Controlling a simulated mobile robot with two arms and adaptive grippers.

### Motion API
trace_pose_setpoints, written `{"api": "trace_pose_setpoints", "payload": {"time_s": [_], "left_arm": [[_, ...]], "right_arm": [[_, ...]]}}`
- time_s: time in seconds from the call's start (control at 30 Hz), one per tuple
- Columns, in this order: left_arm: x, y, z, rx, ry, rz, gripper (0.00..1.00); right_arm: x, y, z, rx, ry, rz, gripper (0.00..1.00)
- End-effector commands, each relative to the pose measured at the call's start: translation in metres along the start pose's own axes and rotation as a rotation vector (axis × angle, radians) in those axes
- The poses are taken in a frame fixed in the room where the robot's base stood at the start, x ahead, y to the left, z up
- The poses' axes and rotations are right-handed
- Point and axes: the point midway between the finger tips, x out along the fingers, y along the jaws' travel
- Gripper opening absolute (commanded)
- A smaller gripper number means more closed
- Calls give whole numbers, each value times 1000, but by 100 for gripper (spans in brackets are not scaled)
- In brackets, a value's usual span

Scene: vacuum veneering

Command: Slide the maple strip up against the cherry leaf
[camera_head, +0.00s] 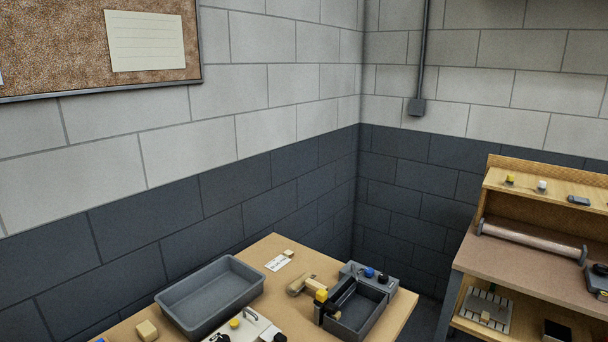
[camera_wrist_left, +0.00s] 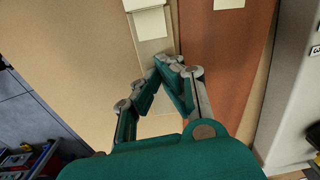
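In the left wrist view a pale strip (camera_wrist_left: 151,47), which looks like the maple strip, lies flat on the tan top. A wide reddish-brown sheet (camera_wrist_left: 228,65), which looks like the cherry leaf, lies just to its right. Their edges run close together; I cannot tell whether they touch along their length. The fingers hide part of both pieces. My right gripper is in neither view. I cannot make out strip or leaf in the head view.
A cream block (camera_wrist_left: 150,22) sits on the strip's far end. A white panel (camera_wrist_left: 295,90) stands right of the leaf. In the head view a grey tray (camera_head: 211,292), a grey caddy (camera_head: 362,312) and a mallet (camera_head: 302,284) occupy the wooden table (camera_head: 272,252). A shelved bench (camera_head: 530,250) stands right.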

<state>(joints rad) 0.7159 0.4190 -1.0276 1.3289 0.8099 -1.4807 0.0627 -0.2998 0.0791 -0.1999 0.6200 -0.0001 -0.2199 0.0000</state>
Motion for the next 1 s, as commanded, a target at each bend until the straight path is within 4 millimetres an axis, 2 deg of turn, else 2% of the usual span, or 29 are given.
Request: {"api": "trace_pose_setpoints", "payload": {"time_s": [1.0], "left_arm": [[0,-10,-1,-3,-1,-4,0]], "right_arm": [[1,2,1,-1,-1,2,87]]}}
